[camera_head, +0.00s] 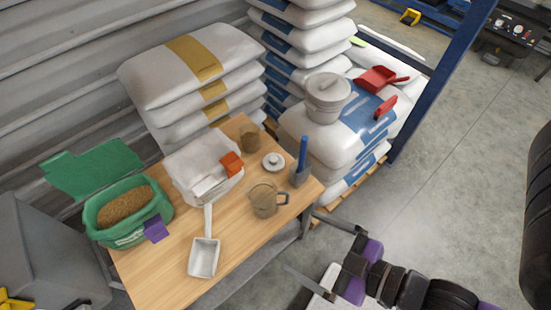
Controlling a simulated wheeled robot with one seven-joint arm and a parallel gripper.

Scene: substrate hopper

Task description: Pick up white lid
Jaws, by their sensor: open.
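A small round white lid (273,162) with a raised knob lies on the wooden table (165,283), near its back right part. My gripper (300,240) is at the lower right, just off the table's right edge. Its two thin fingers point left and stand wide apart, with nothing between them. The gripper is apart from the lid, below and to the right of it in the picture. A second pale lid (324,82) sits on a tub (328,103) on the sacks.
A clear mug (263,200), a grey cup with a blue handle (300,168) and a brown cup (250,138) stand around the lid. A white bag (185,165), a white scoop (204,256) and a green bin (130,230) are farther left. Stacked sacks (335,145) rise behind.

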